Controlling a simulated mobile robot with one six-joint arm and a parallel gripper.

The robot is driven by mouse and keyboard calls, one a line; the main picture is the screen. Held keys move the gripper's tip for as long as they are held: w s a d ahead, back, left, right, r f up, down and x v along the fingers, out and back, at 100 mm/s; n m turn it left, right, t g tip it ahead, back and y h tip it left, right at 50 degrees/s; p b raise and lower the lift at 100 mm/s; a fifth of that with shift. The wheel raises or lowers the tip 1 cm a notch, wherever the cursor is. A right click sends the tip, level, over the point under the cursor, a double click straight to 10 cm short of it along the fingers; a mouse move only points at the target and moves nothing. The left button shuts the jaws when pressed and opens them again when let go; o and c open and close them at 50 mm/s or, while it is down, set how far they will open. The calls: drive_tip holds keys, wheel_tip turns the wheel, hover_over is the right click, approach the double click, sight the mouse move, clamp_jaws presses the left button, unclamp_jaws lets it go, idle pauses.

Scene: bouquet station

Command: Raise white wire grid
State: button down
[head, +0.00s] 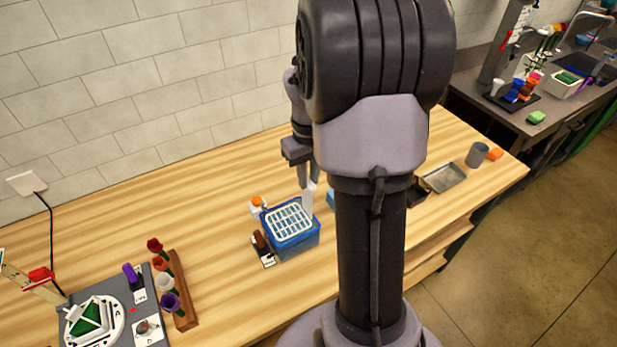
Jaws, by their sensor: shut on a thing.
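The white wire grid (289,219) lies level across the open top of a blue bin (292,241) on the wooden table. My gripper (309,190) reaches down to the grid's right edge, fingers pointing down. It is shut on a light upright piece at that edge, which appears to be part of the grid. The fingertips are small in the head view, and the exact contact is hard to make out. The grid appears to rest on or just at the bin's rim; I cannot tell if there is a gap.
A white bottle with an orange cap (257,205) and a dark-handled tool (262,247) are close left of the bin. A wooden rack of flowers (177,290) stands farther left. A metal tray (444,177) and grey cup (477,154) are at right. My arm hides the table's middle right.

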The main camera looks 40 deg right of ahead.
drive_tip(key=shift+w+d+r, duration=0.1)
drive_tip(key=shift+w, duration=0.05)
drive_tip(key=c, duration=1.3)
unclamp_jaws()
wheel_tip(320, 180, up, 17)
drive_tip(key=p, duration=0.4)
drive_tip(key=shift+r+p, duration=0.2)
drive_tip(key=shift+p, duration=0.1)
drive_tip(key=s+a+f+t+b, duration=0.2)
drive_tip(key=s+a+f+b, duration=0.2)
drive_tip(key=a, duration=0.5)
drive_tip(key=s+a+f+m+t+y+b, duration=0.1)
drive_tip(key=s+a+f+t+b, duration=0.1)
drive_tip(key=s+a+f+b, duration=0.2)
drive_tip(key=s+a+f+t+y+b, duration=0.1)
drive_tip(key=s+a+f+b, duration=0.3)
drive_tip(key=a+f+b, duration=0.4)
drive_tip(key=shift+s+a+f+m+t+b, duration=0.15)
drive_tip(key=shift+a+b, duration=0.35)
drive_tip(key=shift+a, duration=1.2)
drive_tip(key=shift+s+a+m+t+b, duration=0.2)
drive_tip(key=shift+a+b, duration=0.3)
drive_tip(key=shift+a, duration=1.15)
